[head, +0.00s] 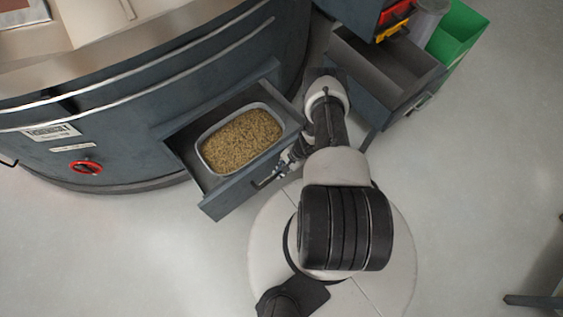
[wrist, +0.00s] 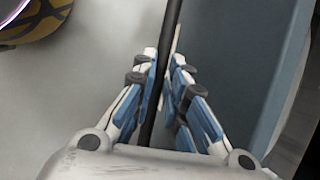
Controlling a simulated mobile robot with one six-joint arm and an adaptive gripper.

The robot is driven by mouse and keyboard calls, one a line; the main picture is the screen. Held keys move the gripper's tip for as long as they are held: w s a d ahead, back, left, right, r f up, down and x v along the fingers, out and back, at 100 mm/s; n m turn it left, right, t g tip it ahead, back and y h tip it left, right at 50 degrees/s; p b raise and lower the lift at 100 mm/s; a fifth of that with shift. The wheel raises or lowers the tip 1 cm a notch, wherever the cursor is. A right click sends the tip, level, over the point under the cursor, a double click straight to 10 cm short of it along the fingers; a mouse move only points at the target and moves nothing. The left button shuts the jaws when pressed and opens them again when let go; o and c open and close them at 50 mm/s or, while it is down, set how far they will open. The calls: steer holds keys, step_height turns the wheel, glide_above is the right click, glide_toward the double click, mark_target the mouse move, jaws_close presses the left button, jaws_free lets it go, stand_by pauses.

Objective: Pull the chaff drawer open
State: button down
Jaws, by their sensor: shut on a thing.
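The chaff drawer (head: 225,201) stands out from the curved dark machine body in the head view. A grey tray (head: 204,159) filled with grainy brown chaff (head: 240,140) sits inside it. The drawer's dark bar handle (head: 267,182) is on its front face. My gripper (head: 284,169) is at the right part of this handle, partly hidden by my arm. In the wrist view, my gripper (wrist: 165,75) has its blue and white fingers closed on the dark handle bar (wrist: 171,25), beside the blue-grey drawer front (wrist: 235,60).
A second open, empty drawer (head: 385,65) belongs to a cabinet at the upper right. A green bin (head: 459,35) and a grey cylinder (head: 430,18) stand beside it. A red round knob (head: 86,167) is on the machine's left side. The floor below and at right is mostly clear.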

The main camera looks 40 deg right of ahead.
steer(key=c, duration=1.6)
jaws_free()
steer(key=v, duration=1.2)
